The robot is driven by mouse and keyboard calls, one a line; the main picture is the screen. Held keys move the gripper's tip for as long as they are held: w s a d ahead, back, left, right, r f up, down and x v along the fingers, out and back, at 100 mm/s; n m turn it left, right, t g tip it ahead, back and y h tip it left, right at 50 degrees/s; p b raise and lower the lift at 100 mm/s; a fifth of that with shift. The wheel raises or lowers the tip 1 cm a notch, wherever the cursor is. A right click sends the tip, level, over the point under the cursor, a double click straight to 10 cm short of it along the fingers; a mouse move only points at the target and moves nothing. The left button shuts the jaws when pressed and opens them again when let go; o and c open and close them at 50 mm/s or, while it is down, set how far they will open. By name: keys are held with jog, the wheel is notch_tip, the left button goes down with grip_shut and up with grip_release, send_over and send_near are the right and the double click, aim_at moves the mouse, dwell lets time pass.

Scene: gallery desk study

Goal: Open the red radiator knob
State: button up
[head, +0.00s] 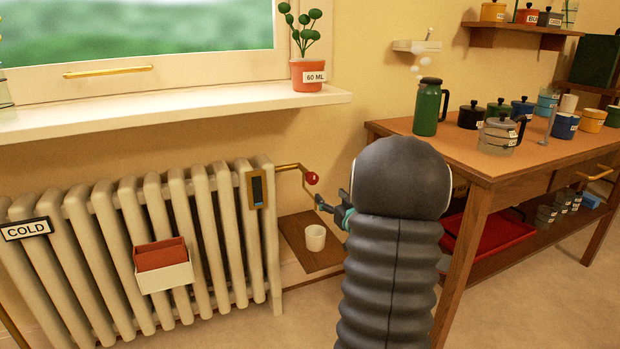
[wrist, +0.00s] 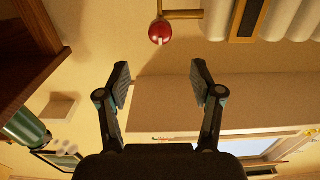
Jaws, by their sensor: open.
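The red radiator knob (head: 312,178) sits at the end of a brass pipe to the right of the radiator in the head view. In the wrist view the red knob (wrist: 160,32) hangs beyond my fingertips, roughly centred between them. My gripper (head: 331,203) is just below and to the right of the knob in the head view. In the wrist view my gripper (wrist: 160,85) is open and empty, with a gap between its fingers and the knob. My arm hides part of the area behind it. The radiator (head: 150,225) carries a sign reading COLD.
A white cup (head: 315,238) stands on a low brown board (head: 290,225) below the knob. A wooden desk (head: 480,165) with a green jug (head: 428,108) and pots is on the right. A windowsill (head: 150,115) with a potted plant (head: 307,70) is above the radiator.

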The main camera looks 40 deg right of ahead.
aim_at(314, 180)
jog(key=p+x, duration=0.1)
jog(key=x, duration=1.2)
jog(key=shift+w, duration=0.25)
jog(key=c, duration=1.1)
